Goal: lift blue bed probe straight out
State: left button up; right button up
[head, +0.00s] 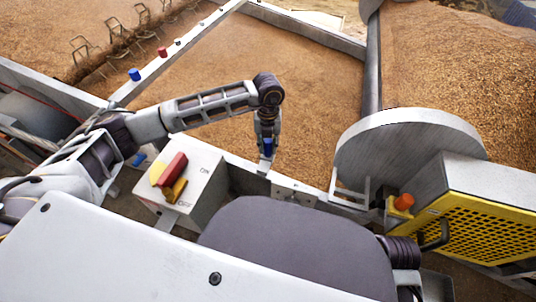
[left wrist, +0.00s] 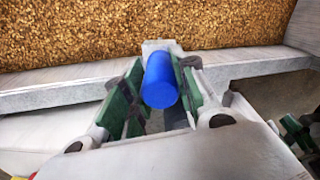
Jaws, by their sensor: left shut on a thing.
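The blue bed probe (head: 267,147) shows as a short blue cylinder at the near wall of the grain bed in the head view. My left gripper (head: 266,140) reaches down on it from above, its fingers pointing down. In the left wrist view the round blue end of the probe (left wrist: 161,84) sits between the green pads of my left gripper (left wrist: 158,98), which is shut on it. The probe's lower part is hidden, so I cannot tell how deep it sits. My right gripper is not in view.
A grey control box (head: 203,198) with a red handle (head: 172,169) stands left of my left gripper. Blue (head: 134,74) and red (head: 162,51) knobs sit on the far left rail. A round guard (head: 405,140) and yellow mesh housing (head: 470,222) stand at the right.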

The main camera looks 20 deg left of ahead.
pick_arm(q)
grip_shut()
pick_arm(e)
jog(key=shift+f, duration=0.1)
pick_arm(q)
jog(key=shift+r, duration=0.7)
notch_tip(320, 180, up, 4)
jog(key=shift+f+p, duration=0.25)
jog(key=shift+p, duration=0.4)
notch_tip(320, 180, up, 23)
jog(key=p, duration=0.4)
jog(key=shift+p, duration=0.35)
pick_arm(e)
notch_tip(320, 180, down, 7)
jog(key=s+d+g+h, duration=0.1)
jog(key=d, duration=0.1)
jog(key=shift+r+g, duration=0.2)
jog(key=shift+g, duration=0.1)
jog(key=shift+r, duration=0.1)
